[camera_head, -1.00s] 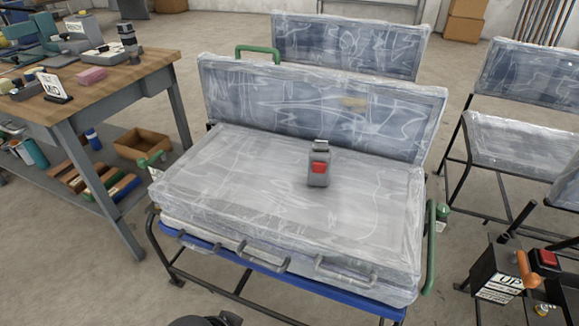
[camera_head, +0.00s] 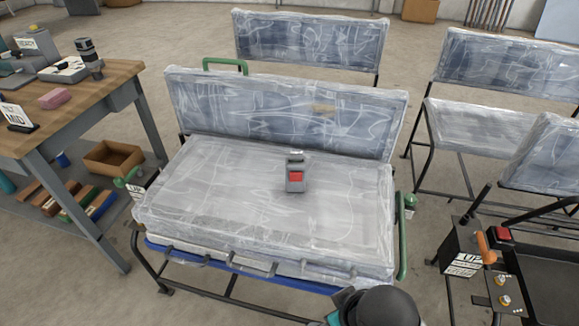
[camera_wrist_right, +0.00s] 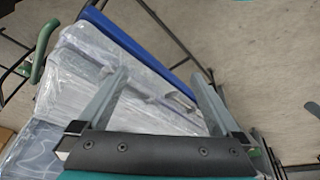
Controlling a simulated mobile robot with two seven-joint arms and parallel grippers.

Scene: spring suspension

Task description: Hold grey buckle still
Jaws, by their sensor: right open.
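The grey buckle (camera_head: 296,175) with a red button stands on the plastic-wrapped seat cushion (camera_head: 215,190), right of its middle, near the wrapped backrest. Nothing touches the buckle. My right gripper (camera_wrist_right: 158,78) is open in the right wrist view, its two fingers wide apart and empty. Behind the fingers are the wrapped seat and a grey handle (camera_wrist_right: 180,100); the buckle does not show there. A dark rounded part of my arm is at the bottom of the head view, in front of the seat. My left gripper is out of view.
A green handle (camera_head: 402,245) stands at the seat's right side and another (camera_head: 225,65) at the backrest top. Grey handles line the front edge above a blue base (camera_head: 215,265). A workbench (camera_head: 85,105) stands left. A black box marked UP (camera_head: 461,252) stands right.

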